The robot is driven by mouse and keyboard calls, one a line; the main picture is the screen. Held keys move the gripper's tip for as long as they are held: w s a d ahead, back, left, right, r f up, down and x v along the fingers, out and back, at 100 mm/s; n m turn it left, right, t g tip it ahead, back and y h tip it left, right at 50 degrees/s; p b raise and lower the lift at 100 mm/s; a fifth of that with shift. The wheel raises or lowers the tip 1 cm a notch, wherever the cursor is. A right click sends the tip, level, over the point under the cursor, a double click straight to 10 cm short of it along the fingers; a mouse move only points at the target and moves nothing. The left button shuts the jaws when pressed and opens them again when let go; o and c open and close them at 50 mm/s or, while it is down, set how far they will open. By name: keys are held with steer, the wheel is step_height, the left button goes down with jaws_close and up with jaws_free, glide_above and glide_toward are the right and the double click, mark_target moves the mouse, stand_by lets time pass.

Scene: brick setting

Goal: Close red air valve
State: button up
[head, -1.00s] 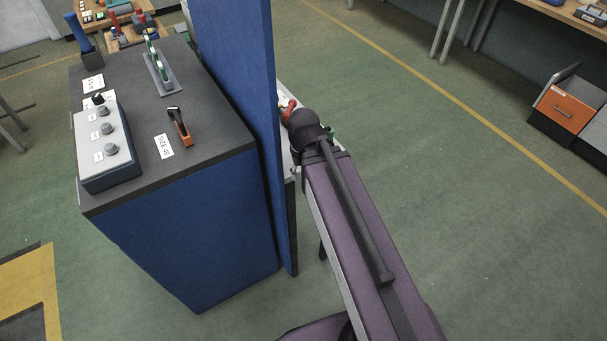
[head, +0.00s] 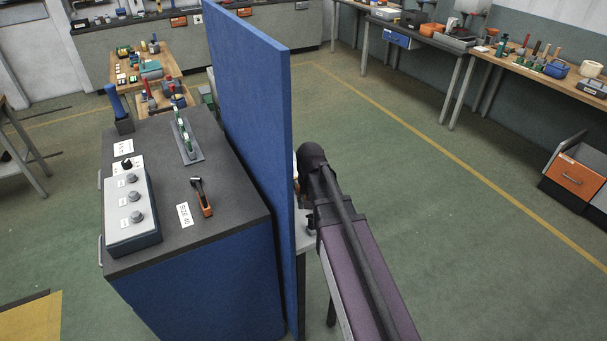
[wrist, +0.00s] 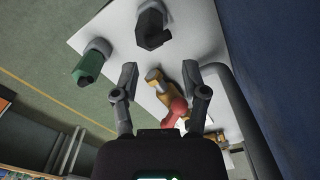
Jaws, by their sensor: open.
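In the wrist view, the red valve handle (wrist: 175,112) sits with its brass body (wrist: 156,82) on a white board. My gripper (wrist: 160,76) is open, its two dark fingers spread on either side of the valve. The red handle lies close to the right finger; whether they touch I cannot tell. The valve is not held. In the head view, the blue panel and my own arm hide most of the gripper and valve.
A green knob (wrist: 90,62) and a dark grey fitting (wrist: 152,25) stand on or beside the white board (wrist: 205,30). A tall blue panel (head: 255,110) rises left of my arm. Beyond it is a cabinet (head: 235,185) with controls.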

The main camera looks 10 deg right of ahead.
steer(key=w+d+r+m+p, duration=0.1)
steer(key=w+r+p, duration=0.3)
steer(key=w, duration=0.3)
steer(key=w+r+m+p, duration=0.2)
steer(key=w+r+p, duration=0.2)
steer(key=w, duration=0.4)
steer(key=shift+w+d+r+m, duration=0.15)
steer(key=shift+d+r+m, duration=0.2)
steer(key=shift+r, duration=0.35)
steer(key=shift+f, duration=0.2)
step_height(320, 180, down, 13)
steer(key=b, duration=1.3)
steer(key=shift+f+b, duration=0.2)
steer(key=shift+b, duration=0.15)
steer(key=shift+d, duration=0.1)
jaws_close()
